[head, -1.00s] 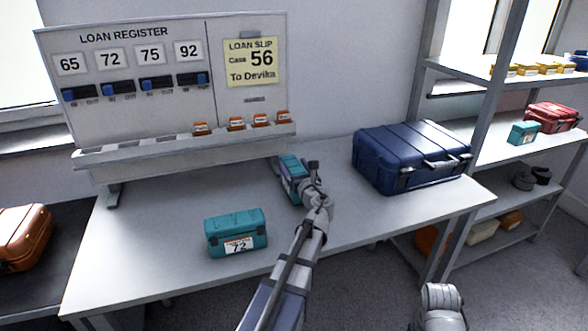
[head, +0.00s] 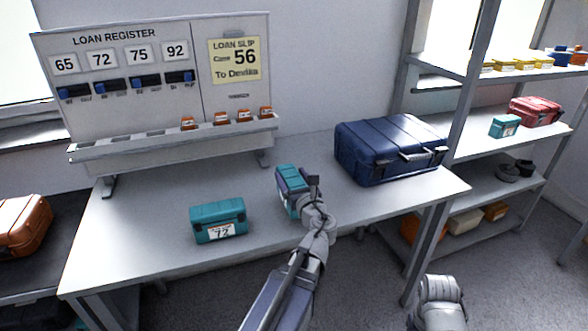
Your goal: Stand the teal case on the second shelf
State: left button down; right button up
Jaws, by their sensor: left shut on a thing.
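My left gripper (head: 303,192) is shut on a teal case (head: 287,180) over the middle of the table. The gripper hides part of this case, and I cannot tell whether its underside touches the table. Another teal case (head: 218,220), labelled 72, stands on the table to the left of it, apart from it. The shelf rack is at the right; its shelf below the top one (head: 470,146) bears a small teal case (head: 504,126) and a red case (head: 535,111).
A large navy case (head: 390,150) stands on the table (head: 150,262) between the held case and the rack. The loan register board (head: 125,85) stands at the back left, with a slip (head: 235,60) reading Case 56. An orange case (head: 22,225) lies at far left.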

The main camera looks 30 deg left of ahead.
pick_arm(q)
jog(key=shift+v, duration=1)
notch_tip(320, 180, up, 14)
jog(key=p, duration=1.4)
notch_tip(320, 180, down, 14)
jog(key=b, duration=1.4)
jog(key=shift+f, duration=0.15)
notch_tip(320, 180, up, 17)
jog(key=p, duration=1.6)
jog(key=shift+p, duration=0.4)
pick_arm(e)
notch_tip(320, 180, up, 17)
jog(key=d, duration=0.1)
jog(key=shift+s, duration=0.15)
jog(key=shift+f, duration=0.15)
pick_arm(q)
jog(key=shift+w, duration=0.15)
pick_arm(e)
jog(key=shift+d, duration=0.1)
